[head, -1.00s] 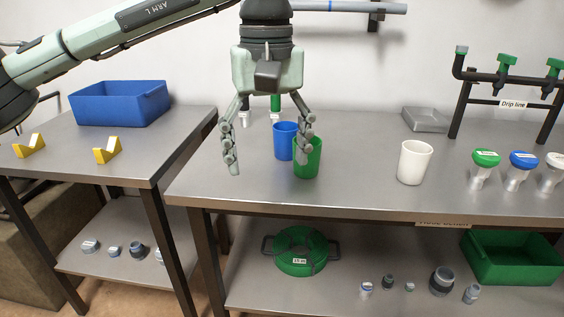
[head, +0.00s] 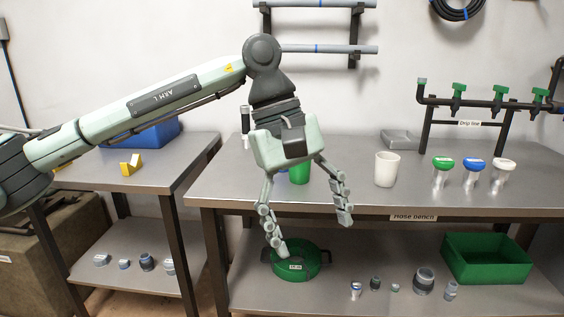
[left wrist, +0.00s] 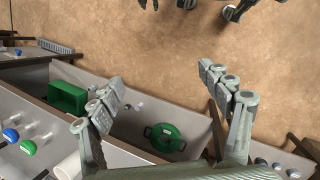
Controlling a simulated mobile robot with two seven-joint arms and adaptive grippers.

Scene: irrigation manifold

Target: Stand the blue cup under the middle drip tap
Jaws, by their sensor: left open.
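A green cup (head: 299,173) shows partly behind the gripper on the bench. My left gripper (head: 312,230) is open and empty, pointing down in front of the bench's front edge. Its spread fingers also show in the left wrist view (left wrist: 160,88), with nothing between them. The middle drip tap (head: 499,93) is green and sits on the black drip line pipe at the back right of the bench.
A white cup (head: 387,168) stands on the bench, left of green, blue and white-capped items (head: 473,172). A grey tray (head: 400,139) lies behind.

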